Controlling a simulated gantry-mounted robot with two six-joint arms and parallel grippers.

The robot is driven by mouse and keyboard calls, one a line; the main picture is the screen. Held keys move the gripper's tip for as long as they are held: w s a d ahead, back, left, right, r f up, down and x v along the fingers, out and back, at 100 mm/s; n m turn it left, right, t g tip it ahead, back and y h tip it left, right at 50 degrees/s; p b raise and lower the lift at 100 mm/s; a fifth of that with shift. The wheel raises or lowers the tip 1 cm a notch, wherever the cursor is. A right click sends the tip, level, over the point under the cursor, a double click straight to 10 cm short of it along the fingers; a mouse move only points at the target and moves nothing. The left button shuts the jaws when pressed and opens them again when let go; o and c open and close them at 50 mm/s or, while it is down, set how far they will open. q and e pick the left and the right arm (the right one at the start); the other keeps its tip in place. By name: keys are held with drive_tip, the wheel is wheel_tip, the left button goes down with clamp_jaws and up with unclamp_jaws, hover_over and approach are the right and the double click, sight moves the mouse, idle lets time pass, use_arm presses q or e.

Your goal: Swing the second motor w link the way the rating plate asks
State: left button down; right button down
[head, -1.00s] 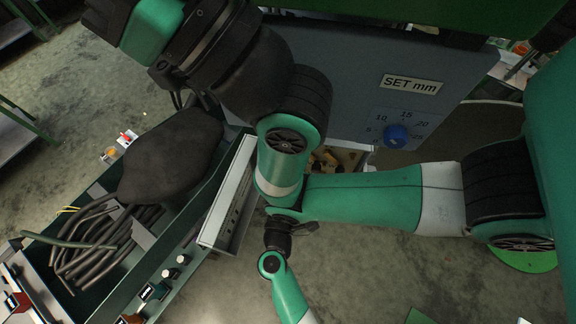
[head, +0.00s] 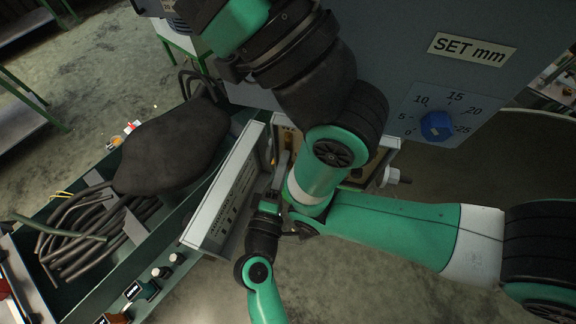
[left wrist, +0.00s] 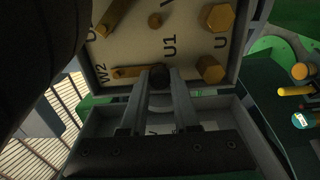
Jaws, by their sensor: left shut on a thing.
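In the left wrist view, an open terminal box shows a pale board (left wrist: 185,45) marked W2, U1 and U. A flat brass link (left wrist: 128,72) lies beside the W2 mark, its right end meeting my fingertips. Another brass link (left wrist: 116,16) slants at the upper left. Brass hex bolts (left wrist: 209,69) stand at the right. My left gripper (left wrist: 160,78) is shut on a dark round piece at the link's end; the fingers hide the contact. In the head view, my left gripper (head: 280,172) reaches the box, partly behind my arm. My right gripper is not in view.
A white printed panel (head: 222,198) stands at the box's left; its print is too small to read. A green trough (head: 181,220) holds dark cables (head: 88,240). A grey panel labelled SET mm (head: 472,48) carries a blue knob (head: 436,125).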

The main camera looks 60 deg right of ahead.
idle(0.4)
use_arm(q)
drive_tip(key=c, duration=0.6)
unclamp_jaws()
drive_tip(key=shift+c, duration=0.2)
drive_tip(key=shift+a, duration=0.1)
drive_tip(key=v, duration=1.1)
drive_tip(key=shift+a, duration=0.25)
